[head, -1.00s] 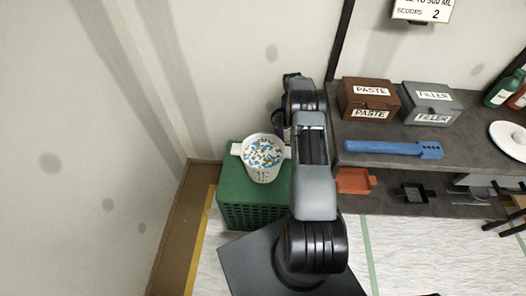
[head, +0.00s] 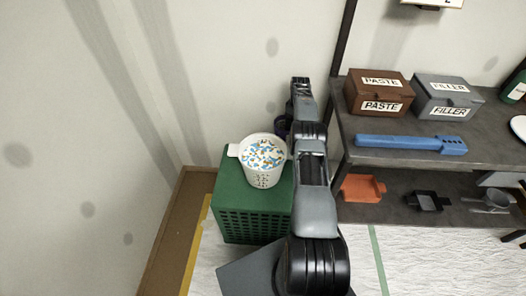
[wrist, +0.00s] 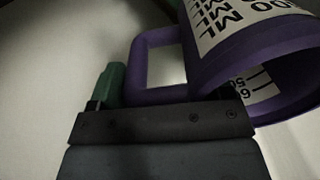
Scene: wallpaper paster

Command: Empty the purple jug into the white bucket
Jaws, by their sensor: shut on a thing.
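The white bucket (head: 262,172) stands upright on a green crate, with white, blue and orange bits showing up to near its rim. The purple jug (wrist: 220,65) fills the upper right of the wrist view, with a white measuring label, and looks tilted. My gripper (wrist: 150,98) is shut on the jug's square handle.
The green crate (head: 250,222) stands near the left wall. A shelf on the right holds a brown paste box (head: 379,93), a grey filler box (head: 447,97) and a blue tool (head: 408,143). An orange tray (head: 362,188) and a black tray (head: 428,201) lie below.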

